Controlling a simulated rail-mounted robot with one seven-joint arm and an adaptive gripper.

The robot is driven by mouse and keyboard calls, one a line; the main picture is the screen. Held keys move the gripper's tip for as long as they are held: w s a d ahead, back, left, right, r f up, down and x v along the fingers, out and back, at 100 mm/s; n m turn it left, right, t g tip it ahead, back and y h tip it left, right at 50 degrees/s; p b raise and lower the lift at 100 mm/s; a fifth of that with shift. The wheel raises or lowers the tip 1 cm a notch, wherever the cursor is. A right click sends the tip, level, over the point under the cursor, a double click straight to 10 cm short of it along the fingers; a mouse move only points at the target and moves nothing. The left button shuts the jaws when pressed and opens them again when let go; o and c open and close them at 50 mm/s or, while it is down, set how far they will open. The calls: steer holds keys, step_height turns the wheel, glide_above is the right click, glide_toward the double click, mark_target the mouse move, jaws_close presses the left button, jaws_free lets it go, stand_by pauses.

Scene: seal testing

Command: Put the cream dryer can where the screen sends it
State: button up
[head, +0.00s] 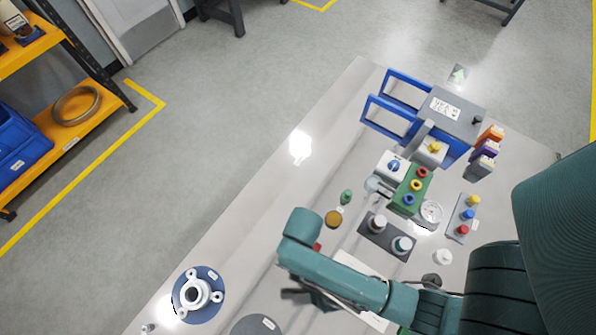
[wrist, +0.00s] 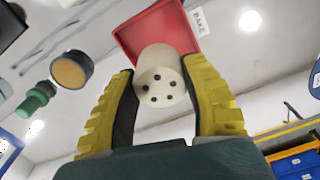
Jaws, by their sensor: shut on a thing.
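In the wrist view my gripper (wrist: 165,92) has its two yellow-padded fingers closed around the cream dryer can (wrist: 160,86). The can's near face is round with several dark holes. Beyond it is a red tray (wrist: 124,36) with a label reading BAKE (wrist: 200,20). The can overlaps the tray in the picture; I cannot tell whether it touches it. In the head view my gripper (head: 305,294) is over the bench, and my arm hides the can. A small panel (head: 458,74) with a green arrow-like mark stands past the bench's far end; its text is unreadable.
An amber-topped jar (head: 333,218) and a green bottle (head: 347,197) stand near the arm. A dark block with two capped jars (head: 388,236), a gauge (head: 431,212) and a valve block (head: 411,190) are to the right. A blue-based flange (head: 198,294) is at lower left. The bench's left middle is clear.

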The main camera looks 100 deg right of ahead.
step_height(320, 180, down, 5)
steer(key=shift+f+b, duration=0.1)
steer(key=shift+b, duration=0.45)
steer(key=shift+f, duration=0.15)
steer(key=o, duration=1.2)
step_height(320, 180, up, 12)
steer(key=p, duration=0.3)
